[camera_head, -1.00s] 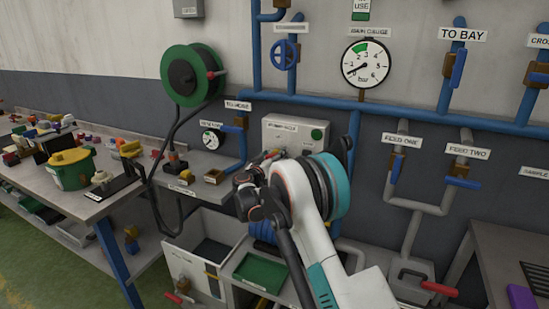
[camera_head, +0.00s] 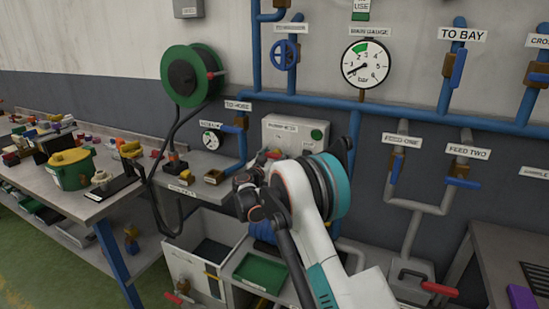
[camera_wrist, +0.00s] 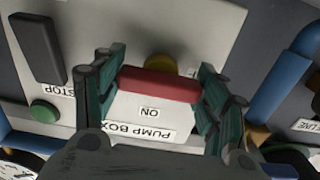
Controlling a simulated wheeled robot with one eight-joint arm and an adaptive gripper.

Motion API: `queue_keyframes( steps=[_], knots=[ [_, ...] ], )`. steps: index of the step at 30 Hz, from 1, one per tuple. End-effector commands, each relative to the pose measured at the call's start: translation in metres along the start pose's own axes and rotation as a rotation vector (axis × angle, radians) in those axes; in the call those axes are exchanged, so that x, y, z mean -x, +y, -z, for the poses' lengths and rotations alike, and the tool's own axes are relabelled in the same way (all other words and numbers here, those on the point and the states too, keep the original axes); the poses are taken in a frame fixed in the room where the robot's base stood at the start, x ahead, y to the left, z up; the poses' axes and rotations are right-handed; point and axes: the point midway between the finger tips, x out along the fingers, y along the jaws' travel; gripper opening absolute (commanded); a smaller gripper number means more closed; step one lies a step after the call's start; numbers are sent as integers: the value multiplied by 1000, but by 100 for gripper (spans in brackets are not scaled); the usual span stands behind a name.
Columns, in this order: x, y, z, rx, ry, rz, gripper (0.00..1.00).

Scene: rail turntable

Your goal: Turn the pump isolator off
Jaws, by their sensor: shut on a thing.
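The grey pump box (camera_head: 284,125) hangs on the wall behind my arm, with a green button at its right side. In the wrist view it appears upside down, with the labels "PUMP BOX" and "ON". Its red isolator handle (camera_wrist: 159,85) lies level across the picture, just beside the "ON" label, with a yellow hub (camera_wrist: 165,64) partly hidden behind it. My gripper (camera_wrist: 158,88) has one finger at each end of the red handle and is shut on it.
The wrist view shows a green button (camera_wrist: 43,111) and a dark bar (camera_wrist: 39,48) beside the handle, near a "STOP" label. A blue pipe (camera_wrist: 282,85) runs close on the other side. A bench (camera_head: 205,183) with small items stands left of my arm.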

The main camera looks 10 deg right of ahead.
Motion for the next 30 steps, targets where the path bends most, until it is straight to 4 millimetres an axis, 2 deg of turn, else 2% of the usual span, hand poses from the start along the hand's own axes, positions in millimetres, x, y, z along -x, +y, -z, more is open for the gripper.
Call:
queue_keyframes(
  steps=[5, 6, 8, 22, 26, 30],
  knots=[
    [0, 0, -1, -3, -1, 0, 42],
    [0, 0, -1, -2, -1, 0, 75],
    [0, 0, -1, -2, -1, 0, 87],
    [6, 0, 0, 0, 0, 1, 87],
    [23, -2, 0, 0, 0, 2, 87],
    [52, -2, 0, 0, -1, 3, 87]
  ],
)
